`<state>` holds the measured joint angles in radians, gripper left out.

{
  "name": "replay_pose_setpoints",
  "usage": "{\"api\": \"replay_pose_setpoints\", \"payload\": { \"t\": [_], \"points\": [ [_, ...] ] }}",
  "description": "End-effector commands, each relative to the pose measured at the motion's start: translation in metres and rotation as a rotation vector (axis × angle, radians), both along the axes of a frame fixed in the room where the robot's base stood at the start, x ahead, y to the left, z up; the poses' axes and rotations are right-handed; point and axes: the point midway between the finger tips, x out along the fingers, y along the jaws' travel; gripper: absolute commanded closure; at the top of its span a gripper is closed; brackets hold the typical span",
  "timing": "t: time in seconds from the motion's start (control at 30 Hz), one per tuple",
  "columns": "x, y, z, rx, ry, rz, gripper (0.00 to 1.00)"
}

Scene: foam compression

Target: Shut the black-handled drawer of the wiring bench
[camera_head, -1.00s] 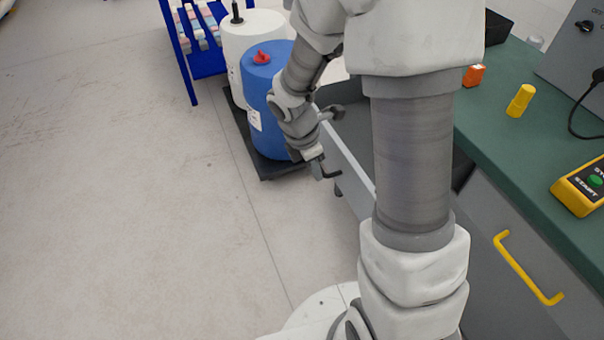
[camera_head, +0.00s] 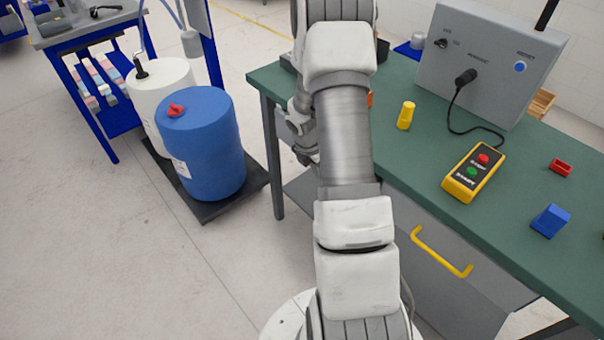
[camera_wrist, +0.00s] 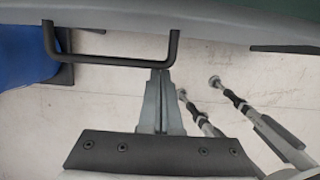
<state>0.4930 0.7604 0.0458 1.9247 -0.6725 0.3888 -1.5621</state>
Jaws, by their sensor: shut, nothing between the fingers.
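The black handle (camera_wrist: 110,62) spans the upper left of the wrist view, fixed to a grey drawer front (camera_wrist: 210,22). My gripper (camera_wrist: 160,74) is shut and empty, with its fingertips at the right end of the handle's bar. They touch it or lie very close; I cannot tell which. In the head view my arm hides the black handle and its drawer, so how far the drawer stands out cannot be seen. The wiring bench (camera_head: 395,160) has a green top, and its yellow-handled drawer (camera_head: 440,250) is at the right of my arm.
A blue drum (camera_head: 205,150) and a white drum (camera_head: 165,85) stand on a dark pallet (camera_head: 222,205) left of the bench. The bench top holds a yellow control box (camera_head: 473,172), a grey cabinet (camera_head: 485,65) and small parts. Floor is clear at lower left.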

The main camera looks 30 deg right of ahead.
Motion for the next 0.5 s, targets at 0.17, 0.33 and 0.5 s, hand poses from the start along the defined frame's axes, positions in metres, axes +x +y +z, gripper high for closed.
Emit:
{"api": "replay_pose_setpoints", "payload": {
  "t": [0.17, 0.33, 0.5],
  "points": [
    [0.003, -0.016, 0.001, 0.0, -0.001, 0.0, 1.0],
    [0.003, -0.021, 0.0, 0.0, -0.001, 0.0, 1.0],
    [0.003, -0.022, 0.0, -0.001, -0.001, 0.0, 1.0]
  ]
}}
